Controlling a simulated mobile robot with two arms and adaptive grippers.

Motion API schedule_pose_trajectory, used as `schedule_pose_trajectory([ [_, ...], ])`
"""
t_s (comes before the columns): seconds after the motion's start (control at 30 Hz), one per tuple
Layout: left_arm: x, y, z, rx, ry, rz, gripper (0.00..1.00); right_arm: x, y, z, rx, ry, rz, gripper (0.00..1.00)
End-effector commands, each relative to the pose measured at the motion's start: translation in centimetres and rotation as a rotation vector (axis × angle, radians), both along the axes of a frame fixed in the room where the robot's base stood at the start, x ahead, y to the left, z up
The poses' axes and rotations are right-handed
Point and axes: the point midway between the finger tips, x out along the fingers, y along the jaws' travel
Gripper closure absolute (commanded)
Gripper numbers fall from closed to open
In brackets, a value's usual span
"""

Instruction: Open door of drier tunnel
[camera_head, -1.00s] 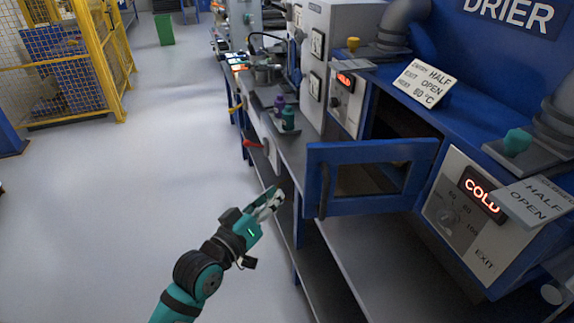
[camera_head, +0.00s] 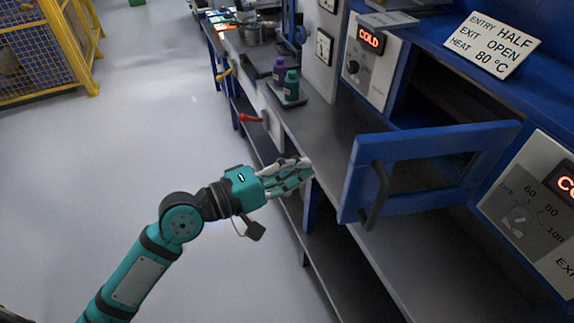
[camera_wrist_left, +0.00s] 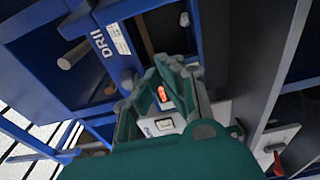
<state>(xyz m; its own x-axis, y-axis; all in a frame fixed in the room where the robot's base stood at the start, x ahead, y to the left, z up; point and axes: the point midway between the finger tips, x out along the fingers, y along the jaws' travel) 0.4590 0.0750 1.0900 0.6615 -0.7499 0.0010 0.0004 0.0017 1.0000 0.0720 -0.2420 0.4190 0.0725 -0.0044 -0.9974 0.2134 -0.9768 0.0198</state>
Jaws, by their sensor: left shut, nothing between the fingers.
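The drier tunnel's blue door (camera_head: 430,146) stands swung outward from the opening in the head view, with a dark window and a dark handle (camera_head: 375,196) near its free edge. Behind it the tunnel opening (camera_head: 445,105) shows dark. My left gripper (camera_head: 308,170) is shut and empty, left of the door's free edge near the bench edge, apart from the handle. In the left wrist view the gripper's fingers (camera_wrist_left: 165,80) point toward blue panels. My right gripper is not in view.
The grey bench (camera_head: 340,125) runs under the door, with a shelf below. Purple (camera_head: 279,71) and green (camera_head: 291,85) bottles stand farther back. A red lever (camera_head: 250,118) sticks out from the bench front. Open floor lies to the left.

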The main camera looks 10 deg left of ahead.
Motion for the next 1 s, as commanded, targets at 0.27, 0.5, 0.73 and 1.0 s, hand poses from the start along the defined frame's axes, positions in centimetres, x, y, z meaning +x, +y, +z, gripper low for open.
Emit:
schedule_pose_trajectory([
  [0.27,3.7,-4.2,0.4,-0.001,-0.001,0.0,1.0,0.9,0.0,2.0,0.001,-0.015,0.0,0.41],
  [0.5,0.9,-5.4,0.1,0.001,0.0,0.0,1.0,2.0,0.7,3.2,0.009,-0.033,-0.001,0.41],
  [0.73,0.0,-5.7,0.0,0.003,-0.002,0.001,1.0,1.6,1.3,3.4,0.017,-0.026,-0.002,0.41],
  [1.0,0.0,-5.7,0.0,0.003,-0.002,0.001,1.0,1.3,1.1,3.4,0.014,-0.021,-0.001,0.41],
])
